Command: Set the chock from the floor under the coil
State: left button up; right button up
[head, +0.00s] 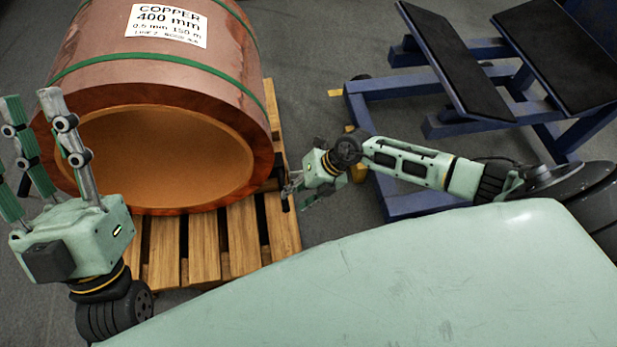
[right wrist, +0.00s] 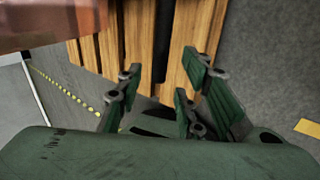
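The copper coil (head: 150,90), banded in green and labelled, lies on its side on a wooden pallet (head: 232,235). It shows at the upper left in the right wrist view (right wrist: 50,22). My right gripper (head: 291,188) is low beside the coil's right side, by the pallet edge. In the right wrist view its fingers (right wrist: 155,95) are spread over the pallet slats, with nothing clearly held. A dark shape lies at the coil's lower right; I cannot tell whether it is the chock. My left gripper (head: 42,140) is raised at the left, fingers up, open and empty.
A blue steel stand (head: 400,100) with black pads (head: 560,50) is at the right, beyond my right arm. A yellow piece (head: 357,170) shows behind that arm. Grey floor (head: 320,50) is clear between coil and stand.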

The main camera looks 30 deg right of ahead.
jog(key=p+v, duration=0.2)
jog(key=v, duration=0.3)
jog(key=a+r+m+t+y, duration=0.5)
jog(key=a+r+y, duration=0.5)
jog(key=a+r, duration=1.15)
jog(key=d+r+m+t, duration=0.4)
jog(key=r+m+t, duration=0.35)
jog(key=r, duration=0.45)
pick_arm(q)
jog(key=w+f+g+y, duration=0.2)
jog(key=w+f+g, duration=0.4)
jog(key=f, duration=0.4)
jog(key=shift+w+d+g+y, duration=0.3)
jog(key=shift+w, duration=0.25)
pick_arm(e)
jog(key=w+d+r+m+t+h, duration=0.1)
jog(key=d+r+m+t+h, duration=0.5)
jog(key=d+m+h, duration=0.5)
jog(key=m, duration=0.6)
jog(key=shift+r, duration=0.35)
